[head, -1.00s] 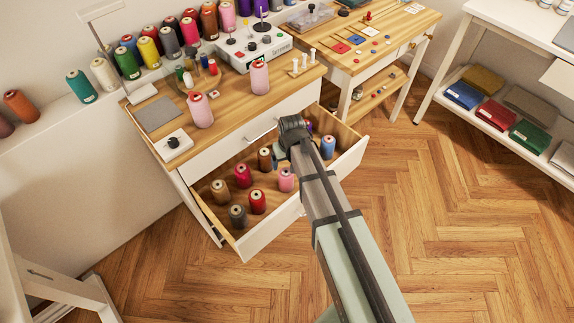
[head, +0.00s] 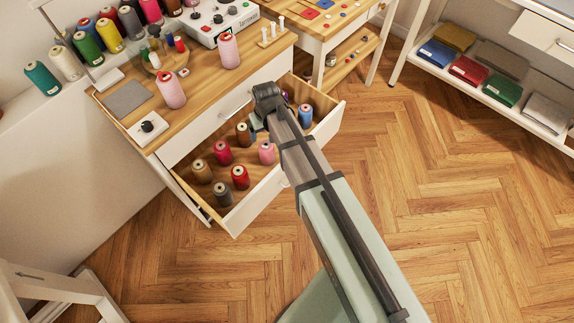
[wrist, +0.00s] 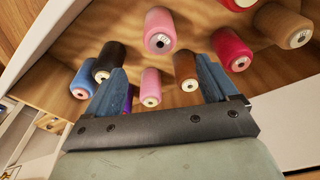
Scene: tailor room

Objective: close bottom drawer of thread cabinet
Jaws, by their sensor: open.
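The white thread cabinet (head: 180,147) stands against the wall with a wooden top. Its bottom drawer (head: 262,198) is pulled far out and holds several thread spools, among them a blue spool (head: 305,116) and a red spool (head: 240,177). The drawer above it is shut. My gripper (wrist: 163,85) is open, its two blue fingers apart, pointing at the spools inside the open drawer. I cannot tell whether the fingers touch any spool.
A grey mat (head: 127,98), a white machine (head: 222,27) and pink spools (head: 170,90) stand on the cabinet top. A second wooden table (head: 322,40) is at the back, and a white shelf with folded cloths (head: 470,70) is at right. The wooden floor in front is clear.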

